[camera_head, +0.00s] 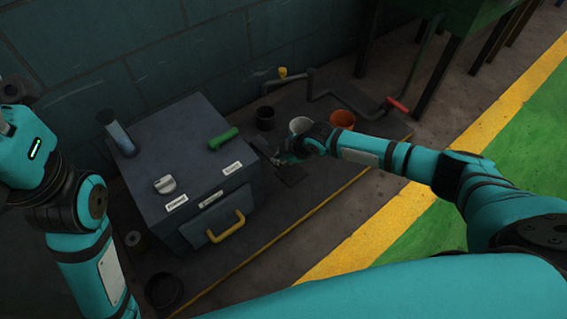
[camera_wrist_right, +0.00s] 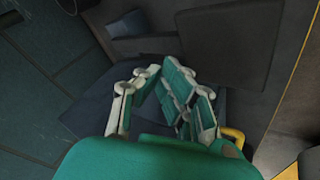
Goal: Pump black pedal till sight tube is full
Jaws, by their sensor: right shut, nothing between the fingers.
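A dark grey box (camera_head: 185,150) stands on a low platform. A clear sight tube (camera_head: 118,135) rises at its back left corner; its fill level is too small to tell. A flat dark plate (camera_head: 293,174), which looks like the black pedal, lies low beside the box's right side. My right gripper (camera_head: 279,160) is shut and empty, low beside the box and close to this plate; I cannot tell if they touch. The right wrist view shows its fingers (camera_wrist_right: 165,75) above dark flat surfaces. My left arm is at the left; its fingers do not show clearly.
The box carries a green handle (camera_head: 223,138), a grey knob (camera_head: 165,184) and a yellow handle (camera_head: 226,227). Behind my right gripper stand a black cup (camera_head: 265,117), a white cup (camera_head: 299,125) and an orange cup (camera_head: 342,119). A pipe with a red lever (camera_head: 397,104) runs near the wall.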

